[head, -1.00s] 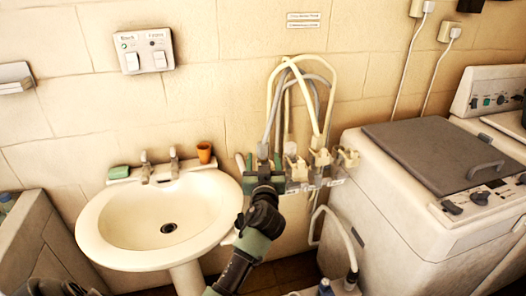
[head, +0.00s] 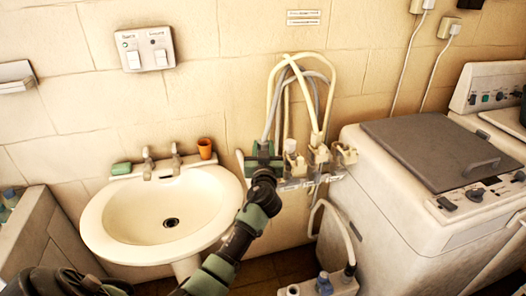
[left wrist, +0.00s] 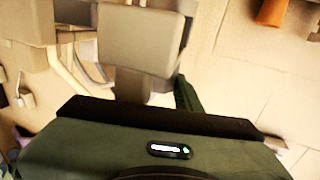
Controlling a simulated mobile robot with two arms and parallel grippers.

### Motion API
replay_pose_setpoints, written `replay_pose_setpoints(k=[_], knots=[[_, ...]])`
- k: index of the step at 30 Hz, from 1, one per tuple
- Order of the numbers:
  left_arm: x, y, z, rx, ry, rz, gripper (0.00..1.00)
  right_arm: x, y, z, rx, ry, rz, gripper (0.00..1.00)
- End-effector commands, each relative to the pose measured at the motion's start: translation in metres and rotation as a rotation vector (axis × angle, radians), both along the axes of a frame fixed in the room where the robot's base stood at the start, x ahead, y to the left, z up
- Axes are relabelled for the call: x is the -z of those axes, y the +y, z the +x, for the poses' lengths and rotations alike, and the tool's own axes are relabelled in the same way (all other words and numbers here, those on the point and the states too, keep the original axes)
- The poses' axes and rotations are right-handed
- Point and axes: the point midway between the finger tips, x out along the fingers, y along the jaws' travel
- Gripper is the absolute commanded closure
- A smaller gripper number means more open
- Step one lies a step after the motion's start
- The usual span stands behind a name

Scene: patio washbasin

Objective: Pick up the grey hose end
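The grey hose (head: 271,112) arches down from the cluster against the wall, and its lower end meets my left gripper (head: 263,154). The green jaws stand around the grey hose end, which is mostly covered in the head view. In the left wrist view a pale grey-beige block (left wrist: 142,40), apparently the hose end, hangs just ahead of the gripper. One green finger (left wrist: 187,96) shows to its right with a gap; the other finger is hidden. The left gripper looks open. My right gripper is not in view.
Cream hoses (head: 333,90) and pale connectors (head: 318,153) sit close to the right of the gripper on a clear wall rack (head: 300,182). A washbasin (head: 110,225) with an orange cup (head: 205,148) is left. A washing machine (head: 385,190) stands right.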

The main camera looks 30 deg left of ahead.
Motion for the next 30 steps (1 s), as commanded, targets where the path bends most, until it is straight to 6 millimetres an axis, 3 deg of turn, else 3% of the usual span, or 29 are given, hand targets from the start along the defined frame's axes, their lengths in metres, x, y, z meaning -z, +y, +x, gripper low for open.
replay_pose_setpoints(k=[11, 17, 23, 30], knots=[[-0.002, 0.0, 0.0, 0.0, -0.001, -0.001, 1.0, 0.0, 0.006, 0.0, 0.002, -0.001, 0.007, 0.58], [-0.019, 0.0, 0.0, -0.002, -0.005, -0.002, 1.0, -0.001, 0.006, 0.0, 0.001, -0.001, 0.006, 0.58], [-0.062, 0.0, 0.0, 0.0, -0.008, -0.001, 1.0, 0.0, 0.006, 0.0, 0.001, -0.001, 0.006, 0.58], [-0.133, 0.0, 0.0, 0.0, -0.011, -0.001, 1.0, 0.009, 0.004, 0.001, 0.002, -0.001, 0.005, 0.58]])
